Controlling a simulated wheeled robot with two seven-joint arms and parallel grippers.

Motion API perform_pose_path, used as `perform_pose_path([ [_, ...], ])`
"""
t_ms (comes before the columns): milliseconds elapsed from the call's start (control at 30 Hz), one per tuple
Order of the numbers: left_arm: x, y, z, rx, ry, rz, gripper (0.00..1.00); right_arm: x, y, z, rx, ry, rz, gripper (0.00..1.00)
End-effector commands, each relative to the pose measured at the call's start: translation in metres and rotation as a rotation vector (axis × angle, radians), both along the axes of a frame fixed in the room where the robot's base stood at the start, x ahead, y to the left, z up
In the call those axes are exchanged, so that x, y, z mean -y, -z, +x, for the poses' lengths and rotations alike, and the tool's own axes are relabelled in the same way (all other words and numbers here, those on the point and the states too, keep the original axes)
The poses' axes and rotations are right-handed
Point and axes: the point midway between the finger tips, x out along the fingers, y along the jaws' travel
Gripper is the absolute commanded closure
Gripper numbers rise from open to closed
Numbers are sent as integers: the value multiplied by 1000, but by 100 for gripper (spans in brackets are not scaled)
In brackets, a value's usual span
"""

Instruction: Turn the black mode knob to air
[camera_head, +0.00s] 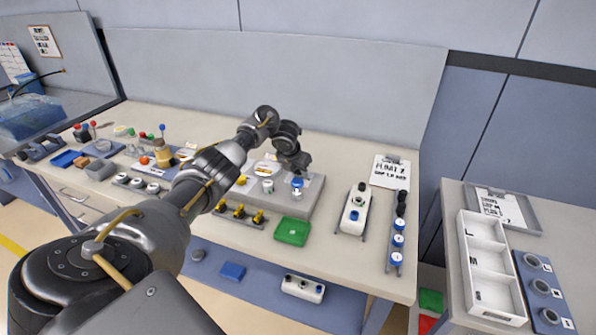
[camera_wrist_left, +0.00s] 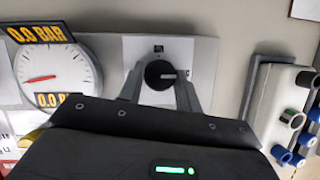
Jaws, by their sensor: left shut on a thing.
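The black mode knob (camera_wrist_left: 159,75) shows in the left wrist view on a pale plate. A light pointer mark on it points to the right of that picture. My left gripper (camera_wrist_left: 160,84) has one finger on each side of the knob and is shut on it. In the head view my left gripper (camera_head: 300,168) reaches down over the grey panel (camera_head: 312,196) at the middle of the bench. The knob is hidden there by the gripper. The plate's small label is too small to read. My right gripper is not in view.
A round gauge (camera_wrist_left: 55,72) reading 0.0 BAR is beside the knob. A white device (camera_head: 355,210) with coloured knobs stands to the right. Yellow valves (camera_head: 239,212) and a green tray (camera_head: 292,231) lie in front.

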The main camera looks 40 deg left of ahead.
Motion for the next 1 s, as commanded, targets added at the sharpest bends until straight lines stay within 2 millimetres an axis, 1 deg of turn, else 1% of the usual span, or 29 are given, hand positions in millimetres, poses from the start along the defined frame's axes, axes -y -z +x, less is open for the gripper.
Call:
perform_pose_path([
  [167,0,-2,0,0,-31,4,89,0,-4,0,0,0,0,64],
  [367,1,-3,-1,-2,-131,4,89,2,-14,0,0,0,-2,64],
  [700,3,-4,0,-1,-435,4,89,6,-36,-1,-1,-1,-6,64],
  [1000,5,-2,2,-1,-721,3,89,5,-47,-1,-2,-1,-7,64],
])
